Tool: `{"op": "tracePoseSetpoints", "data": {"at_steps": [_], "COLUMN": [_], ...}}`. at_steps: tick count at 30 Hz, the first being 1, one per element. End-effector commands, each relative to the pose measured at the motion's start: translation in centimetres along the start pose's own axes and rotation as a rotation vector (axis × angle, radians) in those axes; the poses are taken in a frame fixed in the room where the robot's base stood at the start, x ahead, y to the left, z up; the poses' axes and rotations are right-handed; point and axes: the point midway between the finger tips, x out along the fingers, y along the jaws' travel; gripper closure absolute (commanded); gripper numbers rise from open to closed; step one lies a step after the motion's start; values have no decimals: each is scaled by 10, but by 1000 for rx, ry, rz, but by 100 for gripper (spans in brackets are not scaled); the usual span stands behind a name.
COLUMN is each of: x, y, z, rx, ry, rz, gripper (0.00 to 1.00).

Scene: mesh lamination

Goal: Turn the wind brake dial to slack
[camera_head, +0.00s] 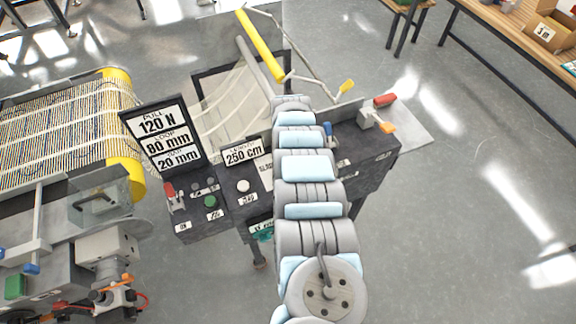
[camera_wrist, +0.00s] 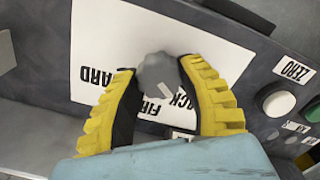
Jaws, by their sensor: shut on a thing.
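The wind brake dial (camera_wrist: 158,76) is a grey knob with a light pointer mark, seen in the wrist view in front of a white label plate (camera_wrist: 112,30). The plate's printed words are partly covered; "FIR", "ACK" and "ARD" can be read. My gripper (camera_wrist: 158,84) has yellow ribbed fingers with dark inner pads, one on each side of the knob, and is shut on it. The pointer mark slants down to the right, towards the "ACK" lettering. In the head view my arm hides the dial and the gripper.
A white round button (camera_wrist: 279,103) and a "ZERO" label (camera_wrist: 293,69) are close to the right of the plate. In the head view, a panel (camera_head: 163,138) reads 120 N, 80 mm and 20 mm. Open floor (camera_head: 480,230) lies farther right.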

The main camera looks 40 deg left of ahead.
Motion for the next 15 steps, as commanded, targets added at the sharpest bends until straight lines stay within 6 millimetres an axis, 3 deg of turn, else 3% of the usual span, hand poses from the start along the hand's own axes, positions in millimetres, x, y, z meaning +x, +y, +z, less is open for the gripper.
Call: {"op": "tracePoseSetpoints", "data": {"at_steps": [15], "x": [2], "y": [0], "z": [1], "rx": [-144], "ry": [0], "rz": [0], "gripper": [95]}}
